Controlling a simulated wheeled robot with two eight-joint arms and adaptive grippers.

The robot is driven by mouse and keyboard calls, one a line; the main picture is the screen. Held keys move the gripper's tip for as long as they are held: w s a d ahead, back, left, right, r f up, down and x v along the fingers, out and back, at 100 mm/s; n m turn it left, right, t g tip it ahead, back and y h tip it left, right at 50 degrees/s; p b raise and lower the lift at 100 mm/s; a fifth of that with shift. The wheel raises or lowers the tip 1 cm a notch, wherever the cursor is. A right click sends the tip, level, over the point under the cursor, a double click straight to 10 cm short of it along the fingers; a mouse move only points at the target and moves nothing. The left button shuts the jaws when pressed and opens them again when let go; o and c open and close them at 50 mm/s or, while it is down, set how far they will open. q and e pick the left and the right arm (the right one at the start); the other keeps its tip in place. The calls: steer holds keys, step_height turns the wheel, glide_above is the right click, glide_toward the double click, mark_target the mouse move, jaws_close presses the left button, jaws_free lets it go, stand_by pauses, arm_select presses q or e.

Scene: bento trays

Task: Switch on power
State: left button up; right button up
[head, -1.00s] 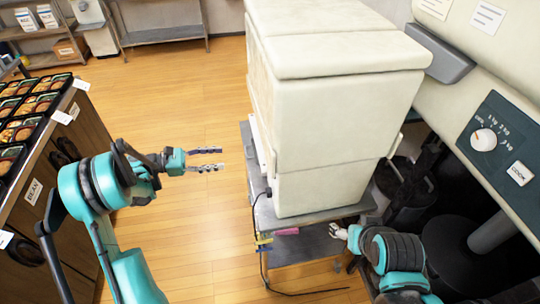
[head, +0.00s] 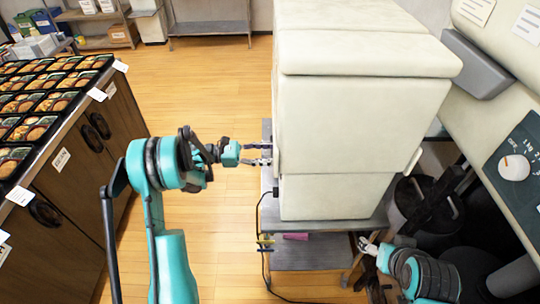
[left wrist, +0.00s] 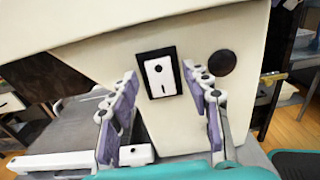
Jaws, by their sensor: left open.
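A white power switch in a black frame (left wrist: 161,77) shows in the left wrist view, on the side of a large cream machine (head: 365,120). The switch is hidden in the head view. My left gripper (head: 262,154) is open and empty, close to the machine's left side. In the left wrist view its fingers (left wrist: 160,120) stand to either side of the switch, below and in front of it; I cannot tell whether they touch the machine. My right gripper (head: 368,245) is low beside the grey stand, and its jaws are too small to judge.
The machine stands on a grey metal stand (head: 315,257) with a black cable (head: 262,225) at its left. A wooden counter (head: 75,185) with several bento trays (head: 45,102) is at the left. A control panel (head: 515,165) is at the right. Wooden floor is clear between.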

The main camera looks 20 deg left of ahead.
arm_select(q)
steer(key=shift+d, duration=0.2)
jaws_close()
steer(key=h+b, duration=0.2)
steer(key=b, duration=0.1)
steer(key=shift+a+f+t+h, duration=0.1)
steer(key=shift+f+t+h, duration=0.3)
jaws_free()
